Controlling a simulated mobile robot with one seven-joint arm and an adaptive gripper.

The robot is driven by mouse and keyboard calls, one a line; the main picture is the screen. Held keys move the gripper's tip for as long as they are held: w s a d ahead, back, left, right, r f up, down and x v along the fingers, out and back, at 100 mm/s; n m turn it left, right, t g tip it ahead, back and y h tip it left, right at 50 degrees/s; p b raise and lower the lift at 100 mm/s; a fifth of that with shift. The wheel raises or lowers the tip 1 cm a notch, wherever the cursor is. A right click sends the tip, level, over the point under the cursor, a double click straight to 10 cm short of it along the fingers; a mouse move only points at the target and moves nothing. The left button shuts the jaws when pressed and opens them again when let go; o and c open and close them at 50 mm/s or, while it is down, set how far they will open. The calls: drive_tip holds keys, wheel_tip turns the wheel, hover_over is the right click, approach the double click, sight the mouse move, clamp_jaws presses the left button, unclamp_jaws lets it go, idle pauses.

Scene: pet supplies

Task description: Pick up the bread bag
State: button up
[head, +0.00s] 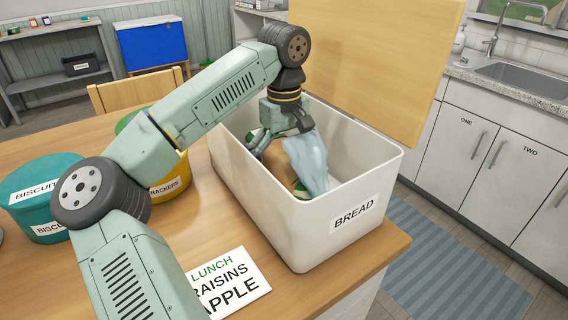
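The white bread box (240,180), labelled BREAD, stands open on the wooden table. Inside it is the bread bag (308,162), a pale blue, translucent wrap with brown and some green showing at its lower left. It leans tilted in the box. My gripper (281,137) reaches down into the box at the upper end of the bag. Its two fingers are spread apart, one to the left of the bag and one near its top. Whether a finger touches the bag is hard to see. The box floor is mostly hidden.
The wooden lid (385,60) stands raised behind the box. A teal biscuit tin (45,180) and a yellow crackers tin (178,187) stand at left, partly behind my arm. A lunch card (235,283) lies in front. The table's right edge is close to the box.

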drive_tip(key=shift+f, duration=0.1)
drive_tip(key=shift+c, duration=0.4)
drive_tip(key=c, duration=1.6)
drive_tip(key=shift+c, duration=0.2)
